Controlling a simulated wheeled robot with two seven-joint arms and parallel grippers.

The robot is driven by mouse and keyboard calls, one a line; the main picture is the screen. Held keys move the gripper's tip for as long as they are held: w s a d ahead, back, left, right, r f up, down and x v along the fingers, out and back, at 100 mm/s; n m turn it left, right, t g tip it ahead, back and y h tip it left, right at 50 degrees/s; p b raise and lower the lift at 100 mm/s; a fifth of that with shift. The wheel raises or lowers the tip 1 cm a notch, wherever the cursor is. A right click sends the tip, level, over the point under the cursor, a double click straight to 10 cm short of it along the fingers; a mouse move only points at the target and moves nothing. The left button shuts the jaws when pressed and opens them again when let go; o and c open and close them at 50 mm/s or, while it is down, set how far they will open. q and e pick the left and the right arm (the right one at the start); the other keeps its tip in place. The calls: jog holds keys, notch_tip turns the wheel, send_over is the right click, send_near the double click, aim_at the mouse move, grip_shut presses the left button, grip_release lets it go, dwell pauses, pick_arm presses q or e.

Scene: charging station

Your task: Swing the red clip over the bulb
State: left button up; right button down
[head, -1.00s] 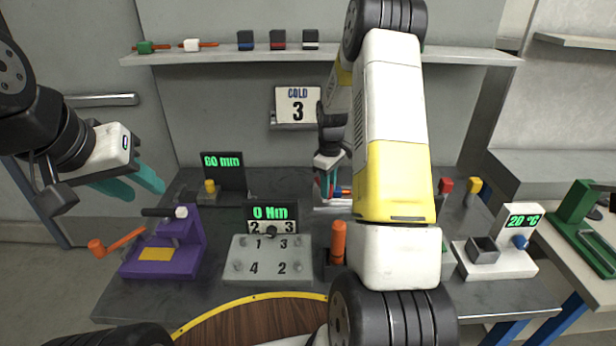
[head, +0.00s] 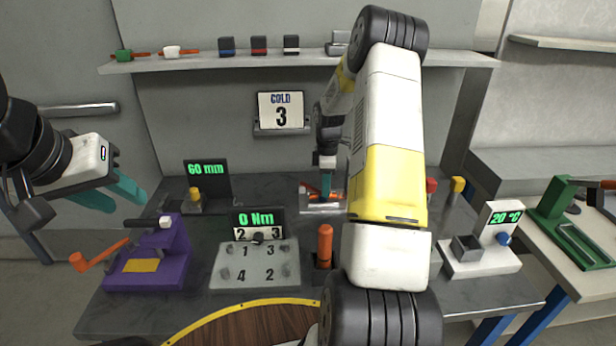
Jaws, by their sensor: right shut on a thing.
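My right gripper (head: 327,186) is at the back of the bench, fingers pointing down at a small pale fixture (head: 312,207) with red and orange parts. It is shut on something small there. The red clip is not clearly told apart at this size, and I cannot make out the bulb. My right forearm hides the right side of the fixture. My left gripper (head: 112,193) is at the far left, above and behind the purple device, with teal fingers apart and nothing between them.
A purple device (head: 160,258) with an orange-handled lever, a grey numbered plate (head: 256,262), an orange handle (head: 325,245) and a white 20 °C unit (head: 490,262) stand on the bench. A shelf (head: 200,66) with small blocks runs along the wall behind.

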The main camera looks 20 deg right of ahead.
jog(key=shift+r, duration=0.1)
jog(key=c, duration=1.1)
grip_release()
jog(key=shift+c, duration=0.2)
notch_tip(320, 180, up, 7)
jog(key=shift+r, duration=0.35)
